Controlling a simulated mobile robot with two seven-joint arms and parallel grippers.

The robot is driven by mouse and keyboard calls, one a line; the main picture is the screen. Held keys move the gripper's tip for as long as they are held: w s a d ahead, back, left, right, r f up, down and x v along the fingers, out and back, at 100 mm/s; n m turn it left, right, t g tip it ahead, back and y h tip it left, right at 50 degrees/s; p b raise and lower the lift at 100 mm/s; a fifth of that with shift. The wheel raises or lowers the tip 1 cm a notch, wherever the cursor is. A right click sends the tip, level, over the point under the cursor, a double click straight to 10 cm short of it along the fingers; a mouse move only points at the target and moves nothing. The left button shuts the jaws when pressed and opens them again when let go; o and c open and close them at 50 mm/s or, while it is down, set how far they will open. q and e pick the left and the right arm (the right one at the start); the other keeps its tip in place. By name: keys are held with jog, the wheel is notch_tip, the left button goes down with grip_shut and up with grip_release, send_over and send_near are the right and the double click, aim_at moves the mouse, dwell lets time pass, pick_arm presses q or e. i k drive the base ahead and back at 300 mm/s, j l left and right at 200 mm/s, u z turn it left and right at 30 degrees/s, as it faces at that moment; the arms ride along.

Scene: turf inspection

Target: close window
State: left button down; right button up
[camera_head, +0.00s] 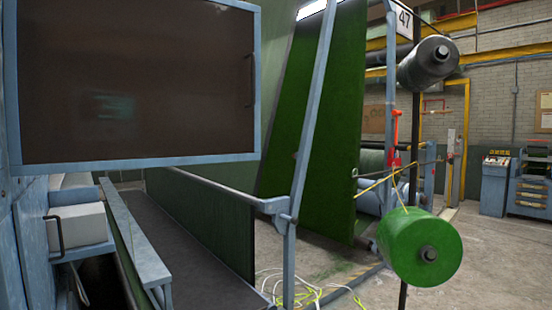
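A window panel (135,85) with dark glass and a pale blue frame fills the upper left. A dark vertical handle (249,80) is near its right edge. Its lower edge hangs above a recess, and I cannot tell from this view how far open it stands. Neither of my grippers is in view.
Below the panel is a white box (78,228) with a dark handle. A blue-grey rail (135,235) runs beside it. Green turf sheets (315,130), a green turf roll (420,248) and blue posts stand to the right. Loose cables (310,292) lie on the floor.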

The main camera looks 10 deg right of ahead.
aim_at(113, 84)
jog(key=i+l+u, duration=0.25)
jog(key=i+l, duration=0.55)
jog(key=i+l+u, duration=0.2)
jog(key=i+l, duration=0.15)
jog(key=l, duration=0.3)
jog(key=i+l+u, duration=0.1)
jog(key=l, duration=0.25)
jog(key=i, duration=0.05)
